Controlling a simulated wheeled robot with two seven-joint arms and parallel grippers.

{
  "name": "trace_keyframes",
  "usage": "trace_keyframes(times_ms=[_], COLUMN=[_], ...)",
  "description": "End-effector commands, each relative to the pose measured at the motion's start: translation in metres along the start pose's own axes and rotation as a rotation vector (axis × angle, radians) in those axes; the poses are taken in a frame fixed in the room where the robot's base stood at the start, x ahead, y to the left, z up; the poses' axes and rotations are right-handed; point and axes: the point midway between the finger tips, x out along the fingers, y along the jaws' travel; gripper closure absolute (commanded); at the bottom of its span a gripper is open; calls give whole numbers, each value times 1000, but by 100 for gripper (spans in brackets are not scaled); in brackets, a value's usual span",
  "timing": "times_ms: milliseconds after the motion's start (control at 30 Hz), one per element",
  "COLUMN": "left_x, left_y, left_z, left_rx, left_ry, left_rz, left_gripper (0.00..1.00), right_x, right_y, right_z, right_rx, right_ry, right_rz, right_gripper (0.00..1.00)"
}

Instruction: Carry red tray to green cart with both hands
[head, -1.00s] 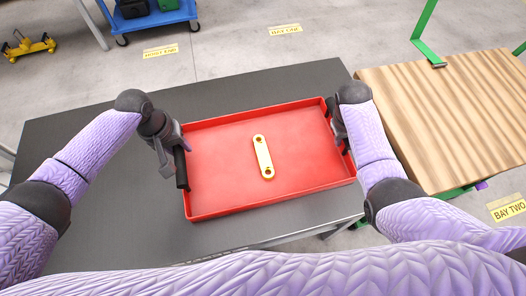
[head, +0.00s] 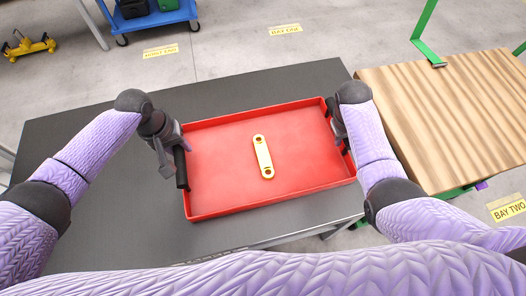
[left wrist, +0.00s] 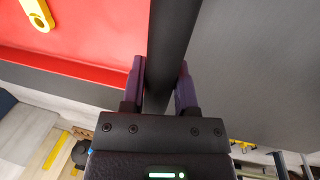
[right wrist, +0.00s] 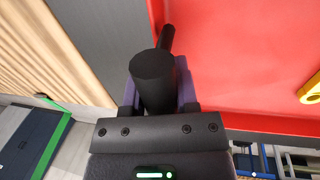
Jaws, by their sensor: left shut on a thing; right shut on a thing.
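The red tray (head: 225,196) rests on the dark grey table, with a yellow link-shaped part (head: 263,157) lying in its middle. My left gripper (head: 181,165) is at the tray's left side, shut on a black bar handle that also shows in the left wrist view (left wrist: 174,45). My right gripper (head: 343,140) is at the tray's right side, shut on the other black handle, seen in the right wrist view (right wrist: 153,80). The green cart (head: 440,115) has a wooden top and green frame and stands to the right of the table.
The dark grey table (head: 90,140) is bare around the tray. A narrow gap separates it from the cart, whose top is clear. A blue cart (head: 155,18) stands at the back, a yellow jack (head: 28,45) at the far left. A yellow "BAY TWO" label (head: 508,208) is on the floor.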

Motion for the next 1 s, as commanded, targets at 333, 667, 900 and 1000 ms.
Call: trace_keyframes(times_ms=[333, 667, 900, 1000], left_x=[-31, -56, -54, -54], left_y=[7, 12, 11, 12], left_z=[-2, -2, -2, -2], left_rx=[1, 3, 3, 3], left_ry=[9, 14, 14, 14], left_rz=[3, 4, 4, 4], left_gripper=[100, 100, 100, 100], right_x=[-30, -56, -54, -54], right_y=[6, 12, 11, 11], right_z=[-2, -2, -2, -2], right_rx=[1, 2, 2, 2], right_ry=[9, 14, 13, 13], right_rz=[2, 2, 2, 2], right_gripper=[100, 100, 100, 100])
